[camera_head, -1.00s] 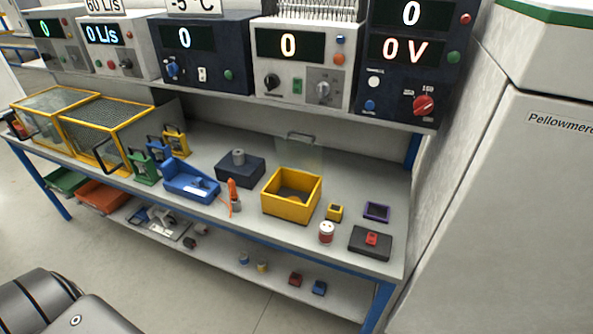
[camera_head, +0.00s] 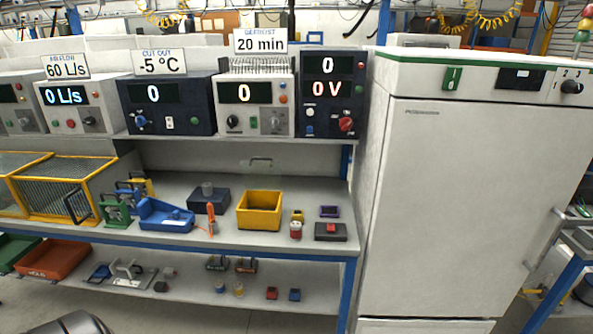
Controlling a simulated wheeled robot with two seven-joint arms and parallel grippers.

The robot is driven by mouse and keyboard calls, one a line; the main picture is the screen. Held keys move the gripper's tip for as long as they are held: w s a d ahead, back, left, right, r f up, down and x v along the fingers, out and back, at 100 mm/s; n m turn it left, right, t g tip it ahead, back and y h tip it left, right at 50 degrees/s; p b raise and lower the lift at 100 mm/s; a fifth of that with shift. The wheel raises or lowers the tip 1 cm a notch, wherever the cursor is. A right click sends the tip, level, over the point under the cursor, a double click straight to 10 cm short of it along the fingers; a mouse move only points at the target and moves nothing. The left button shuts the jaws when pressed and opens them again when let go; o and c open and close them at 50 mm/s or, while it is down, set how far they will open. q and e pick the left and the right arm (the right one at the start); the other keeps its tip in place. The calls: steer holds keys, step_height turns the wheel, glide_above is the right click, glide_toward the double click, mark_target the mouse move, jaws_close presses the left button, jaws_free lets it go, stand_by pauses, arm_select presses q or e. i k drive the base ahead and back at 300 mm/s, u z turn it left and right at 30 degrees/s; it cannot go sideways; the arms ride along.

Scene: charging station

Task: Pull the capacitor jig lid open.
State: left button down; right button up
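A yellow open-topped box (camera_head: 259,212) stands on the upper bench shelf near the middle. A faint clear panel with a grey handle (camera_head: 258,162) rises behind it and looks like a raised lid. I cannot tell for certain that this is the capacitor jig, or how the panel is hinged. The inside of the box is mostly hidden by its front wall. Neither of my grippers shows. Only a dark rounded part of my own body is in the bottom left corner.
Instruments stand above. A large white cabinet (camera_head: 455,200) stands at the right.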

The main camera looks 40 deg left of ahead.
mark_target(254, 158)
steer(key=z, duration=0.25)
steer(key=k, duration=0.15)
steer(key=u, duration=1.3)
steer(key=i, duration=1.45)
steer(key=z, duration=0.15)
